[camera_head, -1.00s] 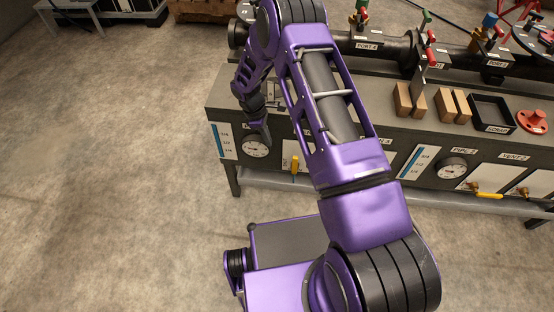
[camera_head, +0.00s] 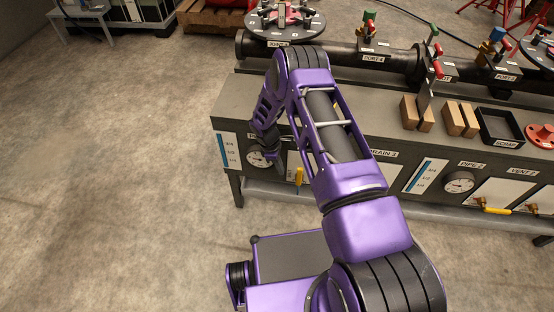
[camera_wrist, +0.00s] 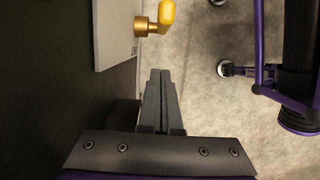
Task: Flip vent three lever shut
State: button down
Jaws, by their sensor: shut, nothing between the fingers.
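A yellow lever (camera_head: 299,176) hangs downward on the bench's front panel, just right of a round gauge. My arm hides the label over it, so I cannot read whether it is vent three. In the wrist view a yellow lever (camera_wrist: 167,13) shows on a brass stem, standing out from a pale plate. My gripper (camera_wrist: 160,74) is shut and empty, its fingertips apart from the lever and just short of it, close along the panel. In the head view my gripper is dark and partly covered by my arm, left of the lever.
The grey bench (camera_head: 232,100) carries a dark pipe (camera_head: 330,58), wooden blocks (camera_head: 461,118) and a black scrap tray (camera_head: 500,125). More yellow levers (camera_head: 492,210) sit on the panel at right. The floor (camera_head: 110,180) at left is clear.

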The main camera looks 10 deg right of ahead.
aim_at(300, 174)
jog(key=shift+s+d+r, duration=0.1)
jog(key=shift+s+d, duration=0.1)
jog(key=shift+d, duration=0.45)
jog(key=shift+s+d+r, duration=0.1)
jog(key=shift+s+d, duration=0.1)
jog(key=shift+d, duration=0.4)
jog(key=shift+s+d, duration=0.2)
jog(key=shift+d, duration=0.45)
jog(key=shift+d+r+y+p, duration=0.1)
jog(key=shift+d+y+p, duration=0.2)
